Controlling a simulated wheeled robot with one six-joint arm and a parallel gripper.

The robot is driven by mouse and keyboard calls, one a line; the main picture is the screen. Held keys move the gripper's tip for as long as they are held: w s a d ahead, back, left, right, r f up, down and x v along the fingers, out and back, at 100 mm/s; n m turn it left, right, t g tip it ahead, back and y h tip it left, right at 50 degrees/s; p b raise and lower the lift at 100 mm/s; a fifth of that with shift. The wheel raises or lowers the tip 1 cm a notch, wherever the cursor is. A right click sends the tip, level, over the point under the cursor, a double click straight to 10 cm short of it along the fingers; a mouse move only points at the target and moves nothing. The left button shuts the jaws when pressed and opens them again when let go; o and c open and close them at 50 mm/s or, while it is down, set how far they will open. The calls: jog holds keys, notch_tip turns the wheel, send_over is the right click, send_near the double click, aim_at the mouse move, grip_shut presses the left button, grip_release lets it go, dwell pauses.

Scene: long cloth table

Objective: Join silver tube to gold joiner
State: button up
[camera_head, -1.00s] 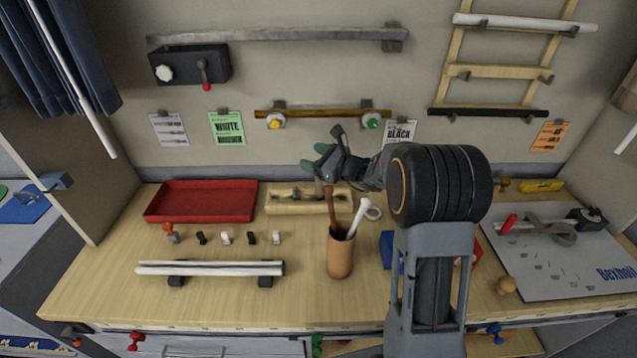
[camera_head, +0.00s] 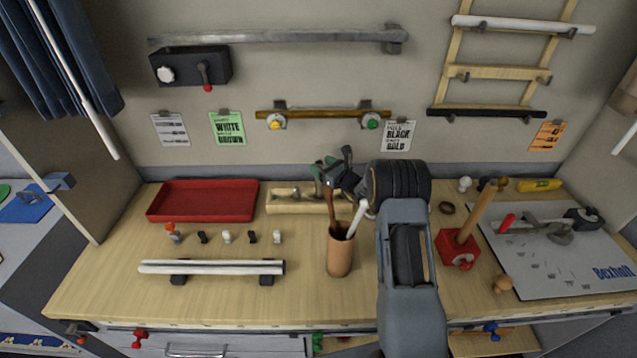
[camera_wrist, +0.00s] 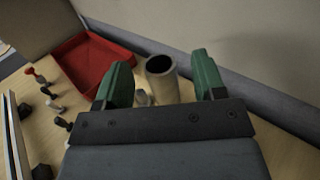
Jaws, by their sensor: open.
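My gripper (camera_head: 324,170) is open above the pale wooden block (camera_head: 283,199) at the back of the table. I cannot tell whether this is the silver tube. A long grey, silver-looking bar (camera_head: 270,36) hangs on the wall. A pale tube (camera_head: 212,267) lies on two dark supports at the front left. I cannot make out which piece is the gold joiner.
A tan cup (camera_head: 340,256) holding sticks stands close in front of my gripper. A red tray (camera_head: 202,212) lies left. Several small pegs (camera_head: 227,237) stand in a row. A red block (camera_head: 457,261) with a wooden stick and a grey board (camera_head: 568,269) are right.

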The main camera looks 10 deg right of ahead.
jog(key=shift+x, duration=0.85)
jog(key=shift+c, duration=0.5)
grip_shut()
